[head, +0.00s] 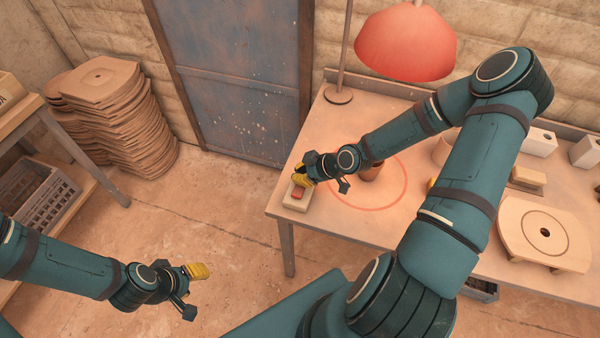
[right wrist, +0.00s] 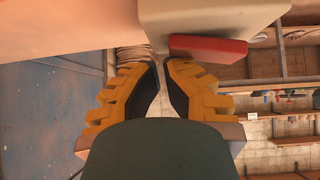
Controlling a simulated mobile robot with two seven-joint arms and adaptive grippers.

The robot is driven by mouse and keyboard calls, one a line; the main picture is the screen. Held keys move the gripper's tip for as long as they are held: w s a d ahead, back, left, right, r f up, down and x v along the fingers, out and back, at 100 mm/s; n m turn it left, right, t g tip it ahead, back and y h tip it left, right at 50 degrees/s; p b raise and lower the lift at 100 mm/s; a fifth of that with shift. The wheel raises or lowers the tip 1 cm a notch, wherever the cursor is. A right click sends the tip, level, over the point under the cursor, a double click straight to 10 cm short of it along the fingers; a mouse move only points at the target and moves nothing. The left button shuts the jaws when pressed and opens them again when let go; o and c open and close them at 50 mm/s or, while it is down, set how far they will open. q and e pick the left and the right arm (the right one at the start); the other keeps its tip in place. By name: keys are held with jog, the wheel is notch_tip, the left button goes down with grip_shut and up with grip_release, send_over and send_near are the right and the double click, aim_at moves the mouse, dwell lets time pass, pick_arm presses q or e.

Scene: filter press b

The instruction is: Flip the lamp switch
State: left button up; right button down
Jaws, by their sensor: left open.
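The lamp has a red shade (head: 405,42) and a pole on a round base at the table's back left. A small pale switch box (head: 296,204) with a red rocker (head: 299,193) sits at the table's left front corner. My right gripper (head: 301,181) is right at the box, its yellow fingers just above the rocker and partly hiding it. In the right wrist view the red rocker (right wrist: 208,48) lies just beyond the fingertips (right wrist: 162,62), which are together with nothing between them. Contact cannot be told. My left gripper (head: 200,289) is open and empty over the floor.
A red ring (head: 404,180) is marked on the table (head: 330,222), with a brown pot (head: 371,171) in it under my right arm. A round-holed plate (head: 545,232) lies at the right. Stacked plates (head: 105,110) stand by the blue door (head: 235,75).

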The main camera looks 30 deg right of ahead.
jog(key=shift+s+d+r+p, duration=0.25)
jog(key=shift+r+p, duration=0.3)
jog(key=shift+p, duration=0.05)
jog(key=v, duration=1.1)
jog(key=shift+s, duration=0.25)
jog(key=shift+d+r, duration=0.15)
